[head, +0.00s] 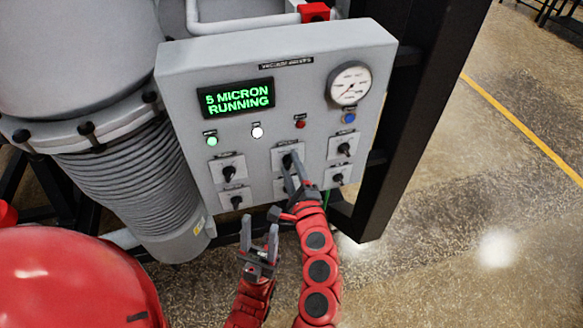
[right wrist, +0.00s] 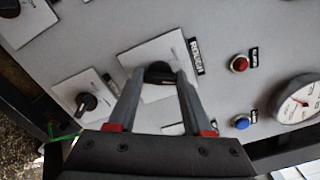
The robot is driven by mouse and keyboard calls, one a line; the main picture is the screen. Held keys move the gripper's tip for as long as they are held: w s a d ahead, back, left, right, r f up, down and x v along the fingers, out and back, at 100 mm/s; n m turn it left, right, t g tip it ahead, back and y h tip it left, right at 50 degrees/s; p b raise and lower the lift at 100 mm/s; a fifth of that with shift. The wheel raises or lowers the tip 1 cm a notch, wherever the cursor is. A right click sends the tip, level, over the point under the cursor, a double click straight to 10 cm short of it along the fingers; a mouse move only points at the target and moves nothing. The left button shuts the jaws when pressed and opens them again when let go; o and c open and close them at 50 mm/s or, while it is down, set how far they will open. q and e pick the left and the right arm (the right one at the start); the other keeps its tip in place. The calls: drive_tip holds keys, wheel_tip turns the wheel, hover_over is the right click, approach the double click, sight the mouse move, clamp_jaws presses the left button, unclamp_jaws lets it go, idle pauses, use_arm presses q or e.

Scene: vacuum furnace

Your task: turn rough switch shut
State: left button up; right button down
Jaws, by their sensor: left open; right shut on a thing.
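The rough switch (head: 286,159) is a black rotary knob on a light plate in the middle of the grey control panel (head: 235,62). In the right wrist view, the knob (right wrist: 160,71) sits beside a label reading ROUGH. My right gripper (head: 290,172) is shut on this knob, and in the right wrist view its two grey fingers (right wrist: 160,80) stand on either side of it. The fingers partly hide the knob, so its exact angle is unclear. My left gripper (head: 259,233) is open and empty, below the panel and apart from it.
The panel display (head: 236,99) reads "5 MICRON RUNNING". Several other black knobs, such as one at the right (head: 344,149), surround the rough switch. A gauge (head: 349,84) and red button (head: 300,135) sit above. A black frame post (head: 390,120) stands right of the panel.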

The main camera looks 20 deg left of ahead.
drive_tip(key=n+b, duration=0.2)
drive_tip(key=n, duration=0.4)
drive_tip(key=shift+f, duration=0.15)
drive_tip(key=n+b, duration=0.2)
drive_tip(key=n, duration=0.3)
drive_tip(key=shift+n, duration=0.3)
idle(0.4)
drive_tip(key=shift+c, duration=1.6)
unclamp_jaws()
